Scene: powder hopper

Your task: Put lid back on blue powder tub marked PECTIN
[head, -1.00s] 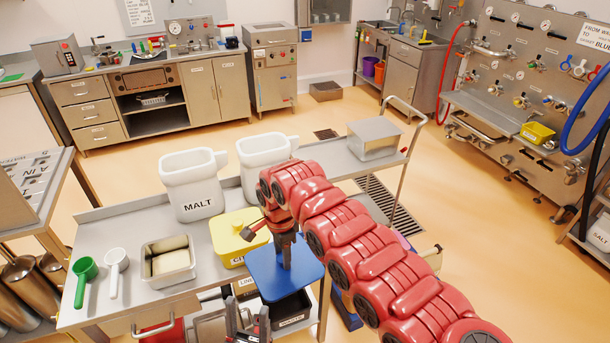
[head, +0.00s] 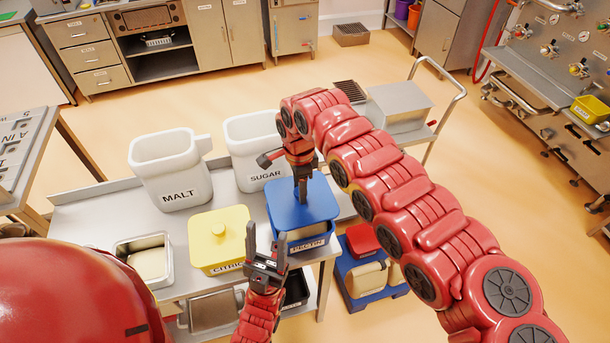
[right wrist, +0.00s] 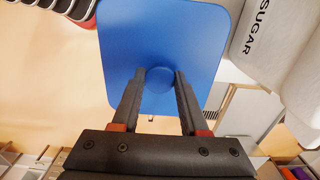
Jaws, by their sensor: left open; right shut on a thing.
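The blue lid (head: 288,208) is held by its round knob (right wrist: 159,79) in my right gripper (head: 302,192), which is shut on it. In the right wrist view my right gripper's fingers (right wrist: 158,85) clasp the knob from both sides. The blue tub marked PECTIN (head: 312,244) stands under the lid at the trolley's front right. Pale powder shows in the gap between lid and tub rim at the front. My left gripper (head: 266,238) is open and empty, fingers up, in front of the tub's left side. It hides part of the tub.
A yellow lidded tub (head: 219,240) stands just left of the PECTIN tub. The white MALT (head: 170,175) and SUGAR (head: 250,150) tubs stand behind. A metal tray (head: 130,250) is at left. A blue crate (head: 352,290) stands on the floor at right.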

